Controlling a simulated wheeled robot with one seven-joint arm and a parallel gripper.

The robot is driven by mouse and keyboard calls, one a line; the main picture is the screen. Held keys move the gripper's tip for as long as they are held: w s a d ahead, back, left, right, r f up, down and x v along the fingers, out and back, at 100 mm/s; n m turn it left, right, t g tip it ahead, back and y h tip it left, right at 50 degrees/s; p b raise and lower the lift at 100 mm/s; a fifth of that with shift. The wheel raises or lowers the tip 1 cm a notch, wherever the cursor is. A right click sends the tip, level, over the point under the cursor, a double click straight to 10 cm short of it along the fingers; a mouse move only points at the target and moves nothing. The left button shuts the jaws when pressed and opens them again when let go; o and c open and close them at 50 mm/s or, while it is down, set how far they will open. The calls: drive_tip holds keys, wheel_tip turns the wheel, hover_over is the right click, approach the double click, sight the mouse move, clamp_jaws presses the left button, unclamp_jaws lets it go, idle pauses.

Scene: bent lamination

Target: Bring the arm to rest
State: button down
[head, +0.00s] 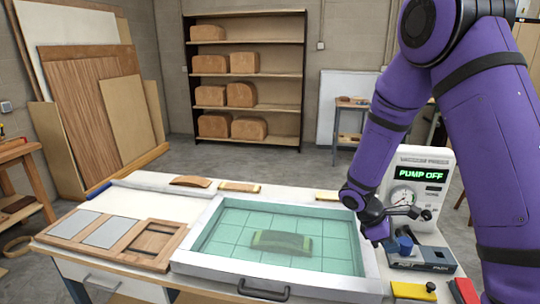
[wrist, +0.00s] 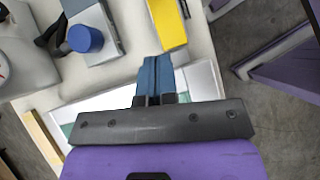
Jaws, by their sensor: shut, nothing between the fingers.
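My purple arm comes down from the upper right in the head view. My gripper (head: 378,236) is shut and empty, above the right rim of the press frame, just left of the blue knob (head: 404,244). In the wrist view, the blue fingers of my gripper (wrist: 154,72) are together with nothing between them. The blue knob also shows there (wrist: 86,38), apart from the fingers. The white press frame (head: 285,287) holds a green gridded membrane (head: 225,239) over a curved form (head: 281,242).
The pump unit (head: 413,158) reads PUMP OFF behind the knob's grey box (head: 435,259). A shelf (head: 247,50) stands at the back.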

drive_tip(key=s+a+r+m+t+y, duration=0.15)
drive_tip(key=s+r+m, duration=0.25)
drive_tip(key=r, duration=0.6)
drive_tip(key=s+a+r+m+t+y, duration=0.1)
drive_tip(key=s+r+m+t+y, duration=0.2)
drive_tip(key=r, duration=0.7)
drive_tip(key=s+a+r+m+t+y, duration=0.1)
drive_tip(key=s+a+r+m+t, duration=0.1)
drive_tip(key=s+r, duration=0.3)
drive_tip(key=s+a+r+m+t+y, duration=0.1)
drive_tip(key=s+a+r+m+t, duration=0.1)
drive_tip(key=s, duration=0.8)
drive_tip(key=shift+r+m, duration=0.8)
drive_tip(key=shift+r, duration=0.55)
drive_tip(key=shift+a, duration=0.1)
